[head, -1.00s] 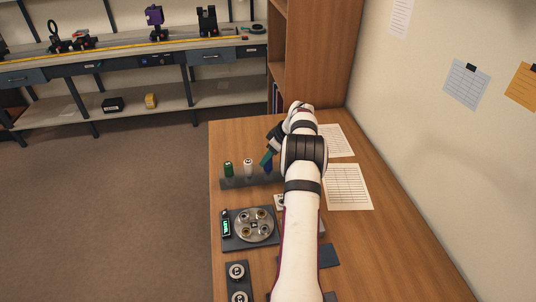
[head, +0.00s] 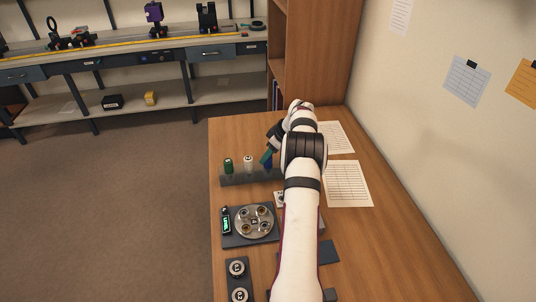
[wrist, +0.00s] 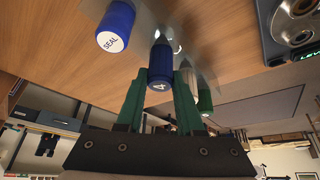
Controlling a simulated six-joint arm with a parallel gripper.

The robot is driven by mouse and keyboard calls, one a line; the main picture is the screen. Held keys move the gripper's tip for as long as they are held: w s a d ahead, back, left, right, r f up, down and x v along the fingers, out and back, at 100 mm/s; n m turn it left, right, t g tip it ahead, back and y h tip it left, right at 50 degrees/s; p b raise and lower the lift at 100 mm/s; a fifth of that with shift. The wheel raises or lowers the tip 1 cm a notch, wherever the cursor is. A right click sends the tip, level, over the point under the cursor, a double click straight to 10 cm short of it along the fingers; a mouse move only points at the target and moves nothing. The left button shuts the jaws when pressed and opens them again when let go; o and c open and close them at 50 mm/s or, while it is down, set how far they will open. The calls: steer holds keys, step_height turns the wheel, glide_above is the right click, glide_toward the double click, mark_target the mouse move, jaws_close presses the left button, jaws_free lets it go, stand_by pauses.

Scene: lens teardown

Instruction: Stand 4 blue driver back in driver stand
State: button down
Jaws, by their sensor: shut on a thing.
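The 4 blue driver (wrist: 158,64) is between the green fingers of my gripper (wrist: 161,78), which is shut on it. Its cap, marked 4, faces the wrist camera. In the head view my gripper (head: 267,155) is over the right part of the dark grey driver stand (head: 238,181), with a bit of blue showing below the fingers. My arm hides the stand's right end. I cannot tell whether the driver's tip is seated in the stand.
A blue driver marked SEAL (wrist: 115,26) stands beside the held one. A white driver (head: 248,163) and a green driver (head: 228,166) stand on the other side. A round metal plate (head: 254,222) lies nearer. Paper sheets (head: 347,184) lie at right.

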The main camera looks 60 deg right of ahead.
steer(key=shift+f, duration=0.2)
jaws_free()
stand_by(0.5)
steer(key=shift+r, duration=0.1)
steer(key=shift+r, duration=3.4)
